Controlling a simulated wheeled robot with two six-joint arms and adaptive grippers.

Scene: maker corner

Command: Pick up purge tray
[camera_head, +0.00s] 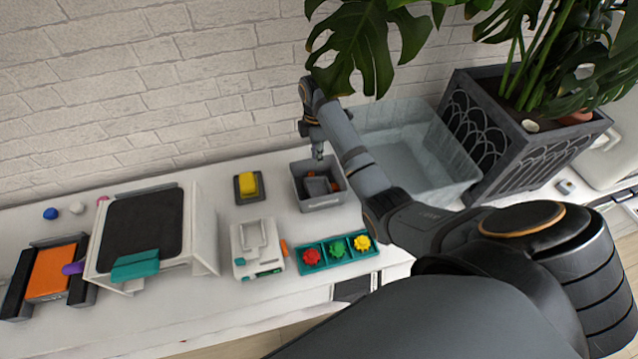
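A small grey open bin (322,203) stands on the white worktop. A dark grey piece and small orange bits lie inside it; I cannot tell for sure whether this bin or the piece in it is the purge tray. My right gripper (317,154) points down over the back part of the bin, close to its contents. Its fingers are small and seen edge-on, so I cannot tell whether they are open or touching anything. My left gripper is not in view.
A large translucent bin (440,150) and a planter (535,155) stand to the right. A teal tray (313,267) with coloured gears, a white device (256,250), a yellow block (249,184) and a dark-topped machine (140,225) lie left and front. A brick wall is behind.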

